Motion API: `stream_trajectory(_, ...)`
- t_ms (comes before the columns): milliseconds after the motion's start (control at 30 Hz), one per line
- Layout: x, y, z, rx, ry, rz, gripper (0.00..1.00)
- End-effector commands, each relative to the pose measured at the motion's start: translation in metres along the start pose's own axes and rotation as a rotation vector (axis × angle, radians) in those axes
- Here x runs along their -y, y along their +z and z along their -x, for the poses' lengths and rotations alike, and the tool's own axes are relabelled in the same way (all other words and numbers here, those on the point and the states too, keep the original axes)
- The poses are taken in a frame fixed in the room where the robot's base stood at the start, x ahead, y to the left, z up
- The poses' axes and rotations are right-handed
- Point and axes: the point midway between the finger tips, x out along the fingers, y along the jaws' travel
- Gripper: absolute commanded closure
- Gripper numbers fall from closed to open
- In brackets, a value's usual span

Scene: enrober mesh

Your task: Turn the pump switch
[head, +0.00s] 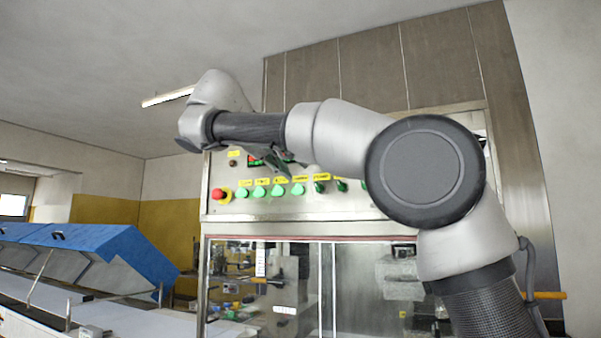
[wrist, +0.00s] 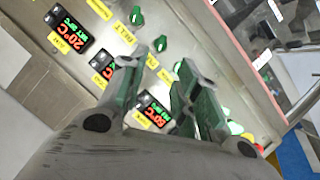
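A control panel (head: 232,180) carries a row of round green buttons (head: 278,190) and dark green rotary switches (head: 319,187) under small yellow labels. In the wrist view two green switches (wrist: 137,15) (wrist: 160,43) show beyond my fingertips. One yellow label there seems to read BELT; I cannot tell which switch is the pump's. My gripper (wrist: 163,65) is open, its two green-padded fingers apart with nothing held between them. In the head view my gripper (head: 272,160) is in front of the panel's upper part, partly hidden by my arm. My arm also hides the panel's right part.
A red mushroom button (head: 220,195) is at the panel's left end. Displays with red and green digits (wrist: 70,30) are set in the panel. Below it is a glazed cabinet (head: 300,290). A conveyor with a raised blue cover (head: 90,245) stands at left.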

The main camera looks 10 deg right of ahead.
Motion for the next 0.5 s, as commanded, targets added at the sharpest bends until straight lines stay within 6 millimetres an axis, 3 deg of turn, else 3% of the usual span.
stream_trajectory(400,-0.001,0.000,0.007,0.001,0.001,-0.001,0.68)
stream_trajectory(500,-0.021,-0.002,0.002,0.007,0.006,-0.028,0.68)
